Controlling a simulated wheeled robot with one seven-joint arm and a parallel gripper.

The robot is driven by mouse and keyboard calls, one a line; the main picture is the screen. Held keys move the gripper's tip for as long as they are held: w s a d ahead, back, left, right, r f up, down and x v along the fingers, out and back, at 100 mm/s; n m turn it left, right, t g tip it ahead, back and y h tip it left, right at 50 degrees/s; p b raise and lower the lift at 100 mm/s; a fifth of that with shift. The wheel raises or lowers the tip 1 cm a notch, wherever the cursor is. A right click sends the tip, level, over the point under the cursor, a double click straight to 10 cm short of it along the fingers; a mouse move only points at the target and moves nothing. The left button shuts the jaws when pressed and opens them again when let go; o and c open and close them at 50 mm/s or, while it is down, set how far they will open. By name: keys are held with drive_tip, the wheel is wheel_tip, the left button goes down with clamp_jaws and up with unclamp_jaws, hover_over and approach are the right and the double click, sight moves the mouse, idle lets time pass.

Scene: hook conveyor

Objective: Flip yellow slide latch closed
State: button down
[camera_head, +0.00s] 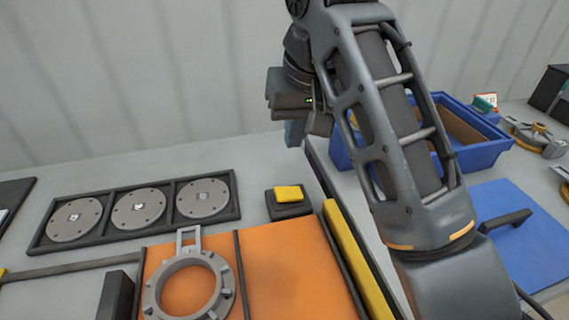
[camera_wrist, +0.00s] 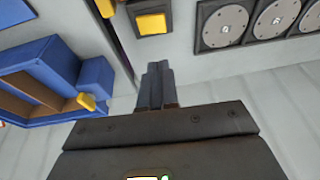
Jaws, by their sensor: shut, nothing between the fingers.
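A yellow block on a dark square base (camera_head: 288,194) sits on the grey table. The wrist view shows it at the top (camera_wrist: 152,23). A small yellow tab (camera_wrist: 87,101) shows beside a blue block at the blue bin's edge. In the head view a bit of yellow (camera_head: 353,120) shows there, mostly hidden by my arm. I cannot tell for sure which is the slide latch, or its position. My gripper (camera_head: 295,134) is above the table behind the dark base, fingers together and empty. In the wrist view its fingertips (camera_wrist: 159,66) point between both yellow pieces and touch neither.
The blue bin (camera_head: 487,155) stands behind my arm. A black rack with three grey discs (camera_head: 139,208) lies left, and an orange board with a grey ring (camera_head: 190,288) in front. A long yellow bar (camera_head: 355,262) runs beside the board. The table by the wall is clear.

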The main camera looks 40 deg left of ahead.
idle(0.3)
drive_tip(key=b, duration=0.3)
approach(280, 191)
drive_tip(key=x, duration=0.5)
drive_tip(key=shift+w+a, duration=0.1)
drive_tip(key=shift+f+p, duration=0.3)
drive_tip(key=shift+f, duration=0.2)
drive_tip(key=shift+a, duration=0.1)
